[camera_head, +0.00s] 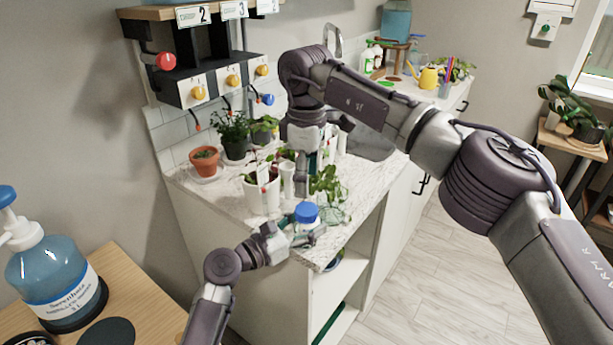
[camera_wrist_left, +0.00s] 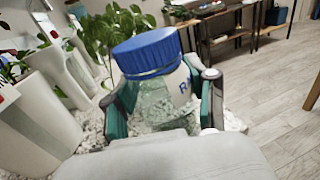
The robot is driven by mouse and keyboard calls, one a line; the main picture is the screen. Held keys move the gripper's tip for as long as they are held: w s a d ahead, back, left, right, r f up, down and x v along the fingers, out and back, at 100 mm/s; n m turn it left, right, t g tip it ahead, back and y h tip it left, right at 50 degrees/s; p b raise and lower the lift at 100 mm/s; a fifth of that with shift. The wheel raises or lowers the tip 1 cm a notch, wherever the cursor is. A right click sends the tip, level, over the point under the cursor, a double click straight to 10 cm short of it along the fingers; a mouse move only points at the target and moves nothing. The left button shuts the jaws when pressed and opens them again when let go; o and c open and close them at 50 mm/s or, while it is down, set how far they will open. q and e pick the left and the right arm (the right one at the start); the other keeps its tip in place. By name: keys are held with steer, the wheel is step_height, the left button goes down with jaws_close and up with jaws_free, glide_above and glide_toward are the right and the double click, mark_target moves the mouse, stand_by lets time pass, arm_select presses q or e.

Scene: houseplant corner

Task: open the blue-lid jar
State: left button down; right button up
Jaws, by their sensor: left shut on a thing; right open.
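The jar with the blue lid (camera_head: 306,212) stands near the front corner of the counter. In the left wrist view its blue lid (camera_wrist_left: 147,52) sits on a clear glass body (camera_wrist_left: 165,100) with part of a label. My left gripper (camera_head: 303,236) is shut on the jar's body, with a finger on each side below the lid. The jar looks slightly tilted in the wrist view. My right gripper (camera_head: 302,185) is open and points down above the counter, behind the jar among the plants. Its fingertips are partly hard to make out.
A white pot with a plant (camera_head: 262,195) stands left of the jar. Leafy green plants (camera_head: 328,183) stand just behind it. A terracotta pot (camera_head: 205,161) is further back left. The counter's front edge (camera_head: 322,264) is close to the jar. A pump bottle (camera_head: 57,278) stands on a wooden table at left.

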mark_target(307, 209)
step_height(307, 209, down, 7)
steer(key=shift+f, duration=0.15)
stand_by(0.4)
